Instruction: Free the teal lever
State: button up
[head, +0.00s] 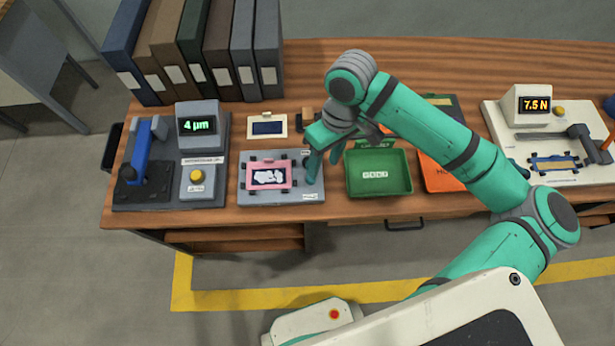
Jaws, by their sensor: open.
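My gripper (324,162) is over the right edge of a grey plate (240,195), its fingers pointing down and apart. The plate carries a pink frame (288,177) around a dark panel with a white patch (268,175). Small dark clips sit around the frame. I cannot pick out a teal lever for sure; my gripper is of a similar teal-green and covers the plate's right side. I cannot tell whether the fingers touch anything there.
A green tray (407,170) stands close right of my gripper, with an orange tray (432,182) partly behind my arm. A device reading 4 µm (197,125) stands left, one reading 7.5 N (528,105) far right. Binders (160,50) line the back left.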

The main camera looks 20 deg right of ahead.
jog(key=a+f, duration=0.1)
jog(key=f, duration=0.2)
jog(key=a+f, duration=0.1)
jog(key=f, duration=0.2)
jog(key=a+f, duration=0.1)
jog(key=f, duration=0.2)
jog(key=shift+w+a+f, duration=0.1)
jog(key=shift+w+f, duration=0.05)
jog(key=shift+w, duration=0.1)
grip_shut()
